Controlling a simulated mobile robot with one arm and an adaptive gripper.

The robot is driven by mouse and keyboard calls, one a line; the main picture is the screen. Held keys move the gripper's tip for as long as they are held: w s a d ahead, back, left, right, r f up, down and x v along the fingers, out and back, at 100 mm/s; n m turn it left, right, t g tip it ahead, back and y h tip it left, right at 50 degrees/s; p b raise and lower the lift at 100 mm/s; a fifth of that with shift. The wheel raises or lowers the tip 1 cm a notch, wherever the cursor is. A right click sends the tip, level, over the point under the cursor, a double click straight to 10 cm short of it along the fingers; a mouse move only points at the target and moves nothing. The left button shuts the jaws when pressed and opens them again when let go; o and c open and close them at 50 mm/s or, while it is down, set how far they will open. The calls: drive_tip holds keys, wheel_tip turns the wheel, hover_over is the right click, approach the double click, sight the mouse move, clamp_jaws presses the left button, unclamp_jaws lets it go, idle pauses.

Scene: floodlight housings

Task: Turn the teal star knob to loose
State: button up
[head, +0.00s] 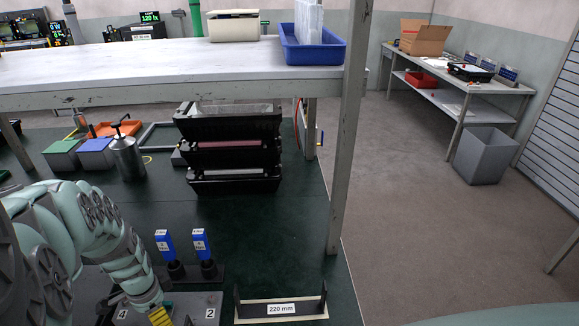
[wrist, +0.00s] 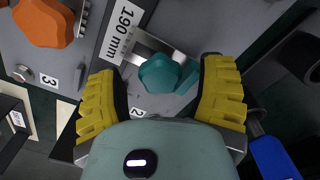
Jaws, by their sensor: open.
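The teal star knob (wrist: 159,73) sits on a grey plate (wrist: 185,22) in the wrist view, near a "2" label and a "190 mm" label. My gripper (wrist: 160,68) has its yellow fingers spread apart, one on each side of the knob. A gap shows between the knob and each finger, so nothing is held. In the head view, only part of my gripper (head: 160,316) shows at the bottom edge; the teal knob is hidden there. I cannot read any loose or tight mark.
An orange knob (wrist: 43,22) is at the wrist view's upper left. Two blue-handled tools (head: 165,243) (head: 201,243) stand upright in dark holders right of my arm. A "220 mm" fixture (head: 281,309) lies further right. Stacked black housings (head: 232,150) stand behind, below a white shelf (head: 150,65).

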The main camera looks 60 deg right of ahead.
drive_tip(key=m, duration=0.4)
drive_tip(key=shift+d, duration=0.15)
drive_tip(key=shift+r, duration=1.25)
wheel_tip(320, 180, up, 14)
drive_tip(key=p, duration=1)
drive_tip(key=w+d+r+n+t+h+p, duration=0.3)
drive_tip(key=w+d+r+n+t+p, duration=0.1)
drive_tip(key=w, duration=0.4)
drive_tip(key=w+d+r+n+t+h+p, duration=0.2)
drive_tip(key=w+d+r+n+t+p, duration=0.1)
drive_tip(key=w, duration=0.5)
drive_tip(key=shift+w+d+r+n+t+h+p, duration=0.2)
drive_tip(key=shift+d+r+n+t+h+p, duration=0.2)
drive_tip(key=shift+d+r+n+t, duration=0.65)
drive_tip(key=shift+d+r+m+g, duration=0.15)
drive_tip(key=shift+r+m+g, duration=0.1)
drive_tip(key=shift+r+m, duration=0.1)
